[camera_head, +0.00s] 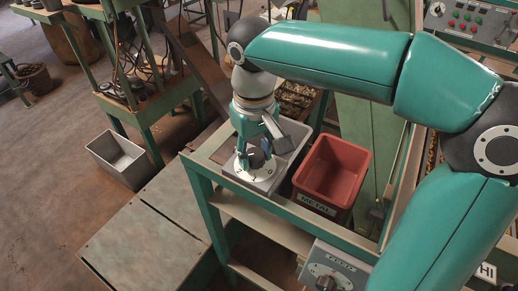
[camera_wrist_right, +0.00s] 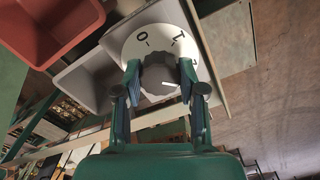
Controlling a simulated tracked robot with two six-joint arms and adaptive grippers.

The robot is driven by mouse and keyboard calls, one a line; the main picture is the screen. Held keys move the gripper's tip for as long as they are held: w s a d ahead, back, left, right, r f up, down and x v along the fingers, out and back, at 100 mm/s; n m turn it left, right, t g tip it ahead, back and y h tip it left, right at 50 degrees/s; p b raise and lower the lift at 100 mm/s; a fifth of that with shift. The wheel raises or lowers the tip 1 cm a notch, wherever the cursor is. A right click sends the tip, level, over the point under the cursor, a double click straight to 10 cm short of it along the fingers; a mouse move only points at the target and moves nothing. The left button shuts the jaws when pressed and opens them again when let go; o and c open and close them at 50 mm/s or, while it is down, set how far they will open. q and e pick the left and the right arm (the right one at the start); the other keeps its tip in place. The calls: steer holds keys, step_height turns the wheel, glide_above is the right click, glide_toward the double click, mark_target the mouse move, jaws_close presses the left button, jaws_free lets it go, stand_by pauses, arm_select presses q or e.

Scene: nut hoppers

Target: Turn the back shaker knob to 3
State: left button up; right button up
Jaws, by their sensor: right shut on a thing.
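The gripped knob is a dark grey knob (camera_wrist_right: 159,76) on a white round dial (camera_wrist_right: 140,45), on a grey box at the near end of the green stand's top. In the wrist view the dial shows 0 and 1, with another mark partly hidden by a finger. A pale line on the knob points toward the right finger; I cannot read its exact setting. In the head view the dial (camera_head: 246,176) shows beneath my right gripper (camera_head: 257,158). My right gripper (camera_wrist_right: 161,82) is shut on the knob, one finger on each side. My left gripper is not in view.
A red bin (camera_head: 318,188) marked METAL stands right of the dial, beside a grey bin (camera_head: 296,133). A second control box (camera_head: 340,265) with a knob sits at the front. A grey bin (camera_head: 119,160) stands on the floor. A control panel (camera_head: 468,22) is at upper right.

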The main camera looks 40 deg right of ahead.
mark_target(255, 153)
steer(key=m, duration=0.4)
steer(key=shift+w+r+m, duration=0.15)
steer(key=shift+w+m, duration=0.1)
steer(key=shift+m, duration=0.05)
steer(key=m, duration=0.4)
steer(key=shift+m, duration=0.4)
steer(key=o, duration=1.1)
steer(key=shift+w, duration=0.15)
steer(key=shift+o, duration=0.2)
step_height(255, 153, up, 12)
steer(key=shift+s+f, duration=0.2)
steer(key=shift+f, duration=0.05)
